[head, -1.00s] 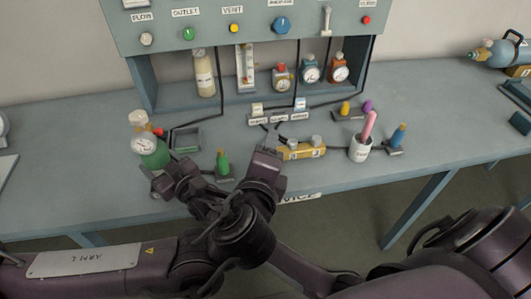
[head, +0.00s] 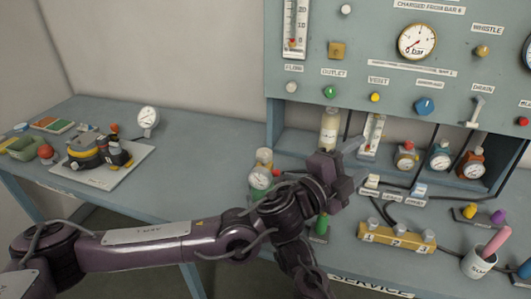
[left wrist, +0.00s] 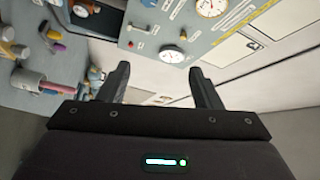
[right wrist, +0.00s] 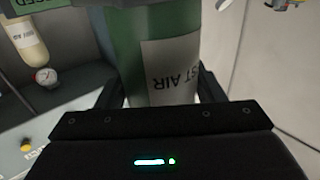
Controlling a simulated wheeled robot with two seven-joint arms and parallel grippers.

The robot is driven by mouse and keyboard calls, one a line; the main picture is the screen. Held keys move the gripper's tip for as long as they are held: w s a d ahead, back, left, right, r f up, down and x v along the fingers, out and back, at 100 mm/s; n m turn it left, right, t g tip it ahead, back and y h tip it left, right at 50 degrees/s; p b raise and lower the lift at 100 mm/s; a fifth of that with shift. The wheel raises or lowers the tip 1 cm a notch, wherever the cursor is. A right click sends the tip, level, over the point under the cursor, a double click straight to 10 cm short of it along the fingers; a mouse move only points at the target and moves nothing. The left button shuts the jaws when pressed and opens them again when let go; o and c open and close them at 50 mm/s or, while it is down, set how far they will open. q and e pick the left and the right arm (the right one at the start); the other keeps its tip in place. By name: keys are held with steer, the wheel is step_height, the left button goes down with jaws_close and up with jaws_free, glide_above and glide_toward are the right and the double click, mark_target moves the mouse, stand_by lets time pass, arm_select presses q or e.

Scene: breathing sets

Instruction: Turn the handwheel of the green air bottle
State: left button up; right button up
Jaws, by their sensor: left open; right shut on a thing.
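The green air bottle (head: 256,196) stands near the bench's front edge, with a white dial gauge (head: 260,178) facing me and a pale top (head: 264,157). My left arm hides its lower part. I cannot clearly make out the handwheel; a small red part (head: 277,173) shows beside the gauge. In the right wrist view my right gripper (right wrist: 160,85) is shut around the green, white-labelled body of the bottle. My left gripper (head: 354,165) is to the right of the bottle, apart from it. In the left wrist view its fingers (left wrist: 163,85) are spread with nothing between them.
A panel (head: 375,75) with gauges and knobs rises behind. A small green bottle (head: 321,225), a yellow numbered block (head: 396,236) and a white cup with a pink stick (head: 480,262) stand to the right. A side table (head: 165,150) holds a breathing set (head: 95,150) at left.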

mark_target(264, 151)
arm_select(q)
steer(key=w+a+n+g+h, duration=0.1)
steer(key=w+a+g, duration=0.1)
steer(key=a, duration=0.3)
steer(key=w+a+f+n+g+h, duration=0.1)
steer(key=w+a+g, duration=0.1)
steer(key=a, duration=0.4)
steer(key=w+a+n+g+h, duration=0.1)
steer(key=w+a+g, duration=0.1)
steer(key=w+a, duration=0.2)
steer(key=shift+w+a+f+n+h, duration=0.1)
steer(key=shift+a+f+n+h, duration=0.1)
steer(key=shift+a, duration=0.3)
steer(key=shift+w+a+f+n+h, duration=0.1)
steer(key=shift+a+n, duration=0.1)
steer(key=shift+a, duration=0.3)
steer(key=a+f+n+g+y, duration=0.15)
steer(key=a+f+n, duration=0.35)
steer(key=a, duration=0.7)
steer(key=shift+g, duration=0.35)
steer(key=w+d, duration=0.1)
steer(key=d, duration=0.6)
steer(key=w+d, duration=0.1)
steer(key=d, duration=0.3)
steer(key=shift+w+d+r, duration=0.25)
steer(key=shift+w, duration=0.05)
steer(key=shift+n, duration=0.3)
steer(key=c, duration=1)
